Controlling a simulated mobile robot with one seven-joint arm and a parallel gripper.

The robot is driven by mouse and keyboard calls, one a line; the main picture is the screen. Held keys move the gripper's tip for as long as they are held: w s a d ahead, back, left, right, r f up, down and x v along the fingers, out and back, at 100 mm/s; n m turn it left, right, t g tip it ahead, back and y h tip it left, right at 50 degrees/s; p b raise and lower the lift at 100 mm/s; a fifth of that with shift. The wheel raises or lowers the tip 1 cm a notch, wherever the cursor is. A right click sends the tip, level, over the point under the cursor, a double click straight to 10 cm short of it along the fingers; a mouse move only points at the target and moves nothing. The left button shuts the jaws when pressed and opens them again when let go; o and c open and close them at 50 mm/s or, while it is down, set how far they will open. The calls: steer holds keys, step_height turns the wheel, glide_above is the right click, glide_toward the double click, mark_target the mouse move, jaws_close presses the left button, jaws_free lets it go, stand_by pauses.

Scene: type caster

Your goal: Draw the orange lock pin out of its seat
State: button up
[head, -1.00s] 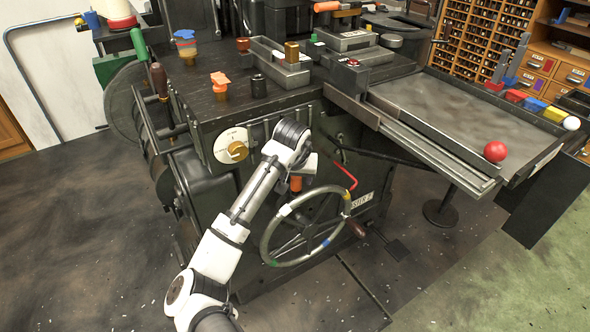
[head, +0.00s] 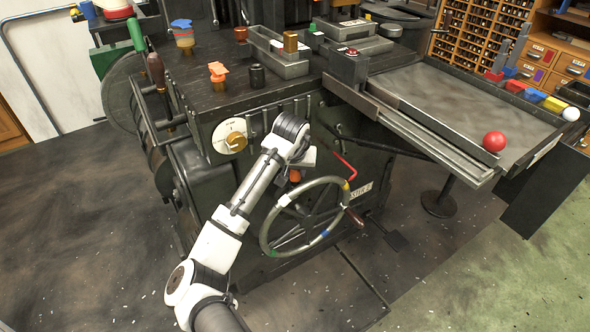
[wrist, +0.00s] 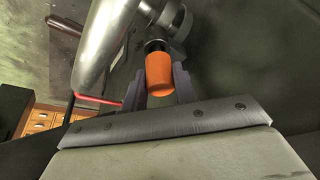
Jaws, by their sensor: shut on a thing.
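The orange lock pin (wrist: 160,74) shows in the wrist view as a short orange cylinder between the two dark fingers of my gripper (wrist: 160,84), which is shut on it. Beyond the pin's far end is a dark and metallic round fitting on the machine, beside the handwheel's thick silver rim (wrist: 104,45). In the head view the pin (head: 295,176) is a small orange patch below my wrist, just above the handwheel (head: 303,216). My fingertips are hidden there. I cannot tell how deep the pin sits in its seat.
The handwheel, with coloured marks on its rim, is close to my gripper. A red lever (head: 346,166) lies just right of the pin. A dial with a brass knob (head: 236,140) is on the machine's front at upper left. Open floor lies in front of the machine.

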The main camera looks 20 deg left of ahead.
jaws_close()
steer(key=shift+r+p, duration=0.75)
steer(key=shift+p, duration=0.1)
steer(key=shift+r+p, duration=3.35)
steer(key=shift+r, duration=0.35)
